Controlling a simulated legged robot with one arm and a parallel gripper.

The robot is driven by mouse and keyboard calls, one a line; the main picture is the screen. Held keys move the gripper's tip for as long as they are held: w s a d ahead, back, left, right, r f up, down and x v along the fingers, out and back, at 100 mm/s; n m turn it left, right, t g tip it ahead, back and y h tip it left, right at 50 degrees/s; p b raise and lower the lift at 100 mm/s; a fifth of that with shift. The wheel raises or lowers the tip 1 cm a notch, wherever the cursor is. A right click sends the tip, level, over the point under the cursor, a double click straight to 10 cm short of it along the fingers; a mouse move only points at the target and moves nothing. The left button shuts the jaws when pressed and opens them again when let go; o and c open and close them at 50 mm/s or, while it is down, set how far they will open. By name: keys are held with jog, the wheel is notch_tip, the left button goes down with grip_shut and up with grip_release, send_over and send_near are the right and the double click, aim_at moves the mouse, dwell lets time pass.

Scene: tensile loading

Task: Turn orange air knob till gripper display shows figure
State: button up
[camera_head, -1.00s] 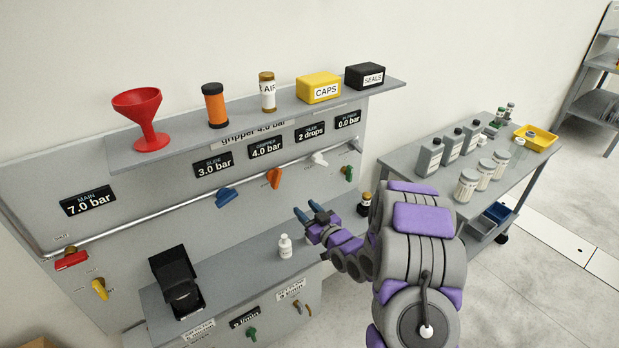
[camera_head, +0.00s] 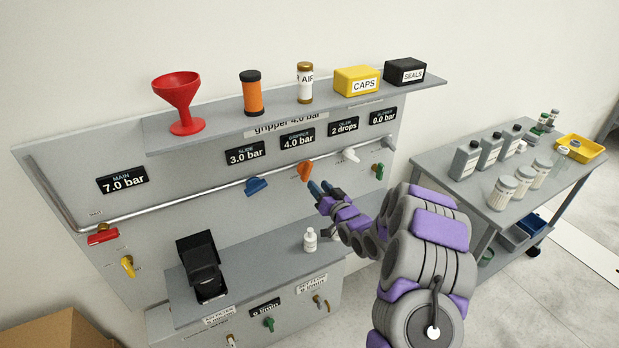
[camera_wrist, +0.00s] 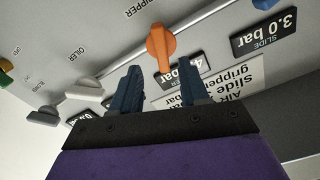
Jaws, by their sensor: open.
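The orange air knob (camera_head: 305,171) sits on the pipe of the grey panel, under the gripper display (camera_head: 297,141), which reads 4.0 bar. A label above reads "gripper 4.0 bar". My gripper (camera_head: 321,187) is open and empty, just below and right of the orange knob in the head view. In the wrist view, the orange knob (camera_wrist: 160,47) stands ahead, between the lines of the two blue fingers of my gripper (camera_wrist: 160,88), apart from them. The gripper display (camera_wrist: 186,74) is partly hidden behind a finger there.
A blue knob (camera_head: 256,186) is left of the orange one, a white knob (camera_head: 350,155) and a green knob (camera_head: 378,171) right. A white bottle (camera_head: 310,240) and black box (camera_head: 205,268) stand on the lower shelf. The upper shelf (camera_head: 225,125) juts out above.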

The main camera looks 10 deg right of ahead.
aim_at(309, 174)
jog(key=b+x, duration=0.1)
jog(key=x, duration=0.5)
jog(key=shift+w+a+f, duration=0.1)
jog(key=shift+w+a, duration=0.05)
jog(key=shift+w, duration=0.2)
jog(key=shift+w+a, duration=0.1)
jog(key=shift+w, duration=0.25)
jog(key=shift+c, duration=0.3)
grip_shut()
